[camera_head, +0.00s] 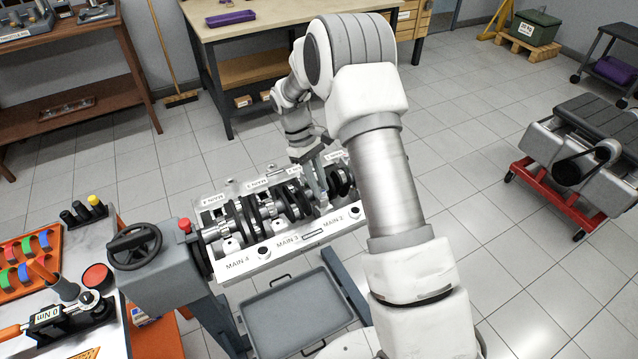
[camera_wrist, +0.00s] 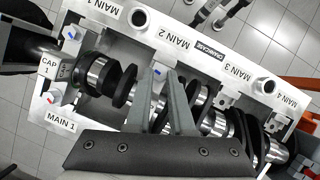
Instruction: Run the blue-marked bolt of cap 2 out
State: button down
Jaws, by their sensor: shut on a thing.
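The engine block (camera_head: 290,240) lies on a stand, with the crankshaft (camera_head: 262,212) in its row of bearing saddles. In the wrist view the grey fingers of my gripper (camera_wrist: 163,76) reach down into the block beside the MAIN 2 label. A small blue mark, the blue-marked bolt (camera_wrist: 158,72), shows at the fingertips, and the fingers are shut on it. Cap 2 is mostly hidden behind the fingers. Cap 1 (camera_wrist: 47,68) sits at the left end with two marked bolts. My gripper (camera_head: 320,186) also shows over the block's right part in the head view.
A grey drip tray (camera_head: 297,312) is below the block. A handwheel (camera_head: 134,246) and a tool bench with a torque wrench (camera_head: 50,314) and coloured bearing shells (camera_head: 26,256) stand at the left. Open tiled floor lies to the right, before a red-framed engine stand (camera_head: 550,190).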

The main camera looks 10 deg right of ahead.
jog(key=shift+f, duration=0.1)
jog(key=c, duration=0.8)
grip_release()
jog(key=v, duration=1.7)
jog(key=shift+w+a+r+p, duration=0.1)
jog(key=shift+w+r+p, duration=0.05)
jog(key=shift+r+p, duration=0.15)
jog(key=shift+f, duration=0.1)
